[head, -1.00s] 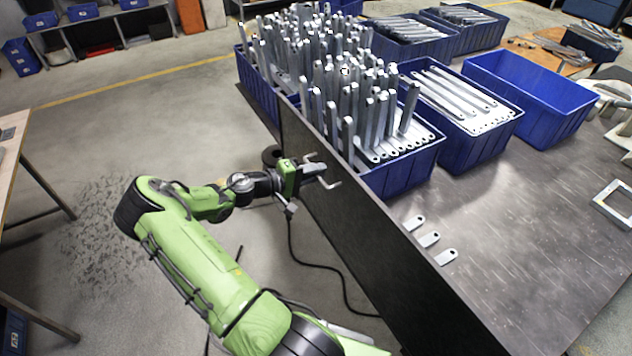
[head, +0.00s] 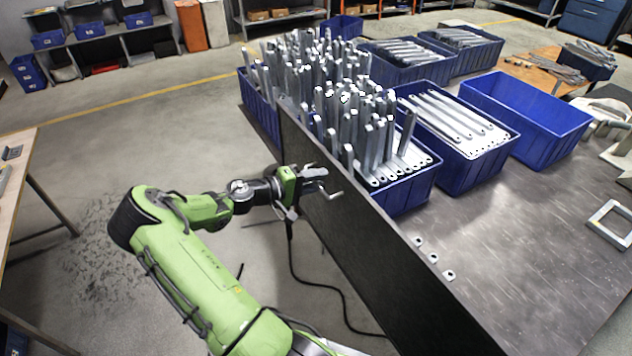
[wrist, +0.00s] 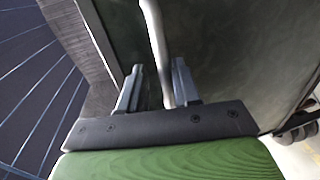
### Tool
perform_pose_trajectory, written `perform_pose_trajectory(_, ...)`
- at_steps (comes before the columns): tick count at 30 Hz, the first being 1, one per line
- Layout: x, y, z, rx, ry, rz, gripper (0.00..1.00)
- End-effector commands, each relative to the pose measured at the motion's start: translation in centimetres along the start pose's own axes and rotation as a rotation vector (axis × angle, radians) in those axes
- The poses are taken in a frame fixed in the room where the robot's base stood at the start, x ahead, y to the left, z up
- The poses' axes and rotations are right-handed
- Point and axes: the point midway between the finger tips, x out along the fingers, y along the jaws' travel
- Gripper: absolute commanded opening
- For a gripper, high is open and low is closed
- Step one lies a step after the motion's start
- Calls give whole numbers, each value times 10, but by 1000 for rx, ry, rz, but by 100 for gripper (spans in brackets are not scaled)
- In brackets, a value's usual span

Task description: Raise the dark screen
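The dark screen (head: 350,240) is a tall black panel standing along the near edge of the table. In the wrist view its dark face (wrist: 235,60) fills much of the picture. A thin metal handle (head: 334,194) is on its near face. My gripper (head: 312,174) is at this handle, on the floor side of the screen. In the wrist view the handle's bar (wrist: 158,45) runs between my two fingers (wrist: 157,85), which are close together around it. The exact contact is hard to see.
Blue bins of brackets (head: 400,196) stand on the table (head: 510,235) just behind the screen. Several upright brackets (head: 335,95) rise above them. A workbench (head: 18,165) stands at the left. The floor between is open.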

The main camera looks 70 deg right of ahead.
Motion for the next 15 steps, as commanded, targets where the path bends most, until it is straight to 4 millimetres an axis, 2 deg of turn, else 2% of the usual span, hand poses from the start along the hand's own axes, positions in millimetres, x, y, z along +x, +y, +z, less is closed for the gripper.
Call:
perform_pose_trajectory(11, -2, -2, 0, -3, 0, -4, 30)
perform_pose_trajectory(15, -24, -2, -1, -4, 4, -5, 30)
